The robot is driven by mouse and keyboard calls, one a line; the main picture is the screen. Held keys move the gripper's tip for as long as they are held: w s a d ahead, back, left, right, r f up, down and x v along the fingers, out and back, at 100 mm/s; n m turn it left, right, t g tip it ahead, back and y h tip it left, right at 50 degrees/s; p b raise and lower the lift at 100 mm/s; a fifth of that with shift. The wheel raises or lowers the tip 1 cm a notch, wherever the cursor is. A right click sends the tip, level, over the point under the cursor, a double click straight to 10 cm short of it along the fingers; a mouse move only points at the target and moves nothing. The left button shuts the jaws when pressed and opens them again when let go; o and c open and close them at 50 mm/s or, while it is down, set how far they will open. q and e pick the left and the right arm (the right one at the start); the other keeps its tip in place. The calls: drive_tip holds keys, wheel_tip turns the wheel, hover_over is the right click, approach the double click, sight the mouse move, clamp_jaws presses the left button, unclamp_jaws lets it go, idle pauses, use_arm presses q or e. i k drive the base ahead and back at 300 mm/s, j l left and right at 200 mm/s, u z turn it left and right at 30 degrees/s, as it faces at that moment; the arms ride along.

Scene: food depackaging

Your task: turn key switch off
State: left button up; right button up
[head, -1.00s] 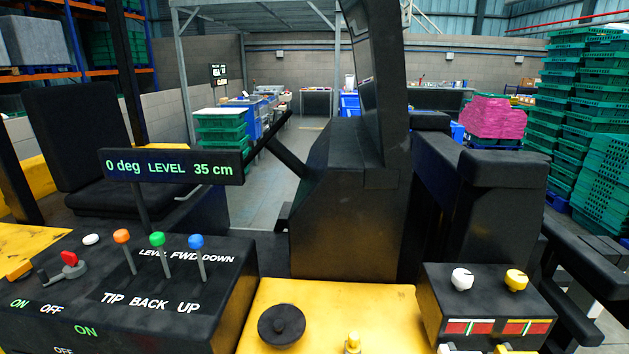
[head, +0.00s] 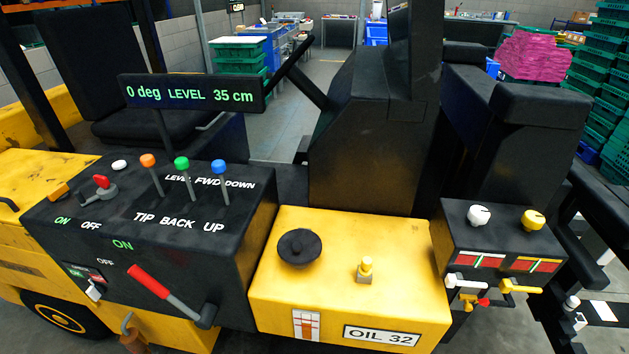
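A small red-handled switch on a grey base (head: 102,184) sits on top of the black control console (head: 228,262) at the left. The words ON and OFF are printed in front of it, ON to the left and OFF to the right. A long red-handled lever (head: 160,285) is on the console's front face, below another ON and OFF pair, tilted down to the right. A small white part (head: 95,292) sits beside a little label on the same face. I cannot tell for sure which of these is the key switch. Neither of my grippers is in view.
Orange (head: 149,161), green (head: 182,164) and blue (head: 219,167) levers stand on the console. A display (head: 190,94) above reads "0 deg LEVEL 35 cm". A yellow oil tank (head: 350,260) stands in the middle. A black valve box (head: 490,232) with white and yellow knobs is at the right.

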sight(108, 194)
drive_tip(key=u, duration=1.55)
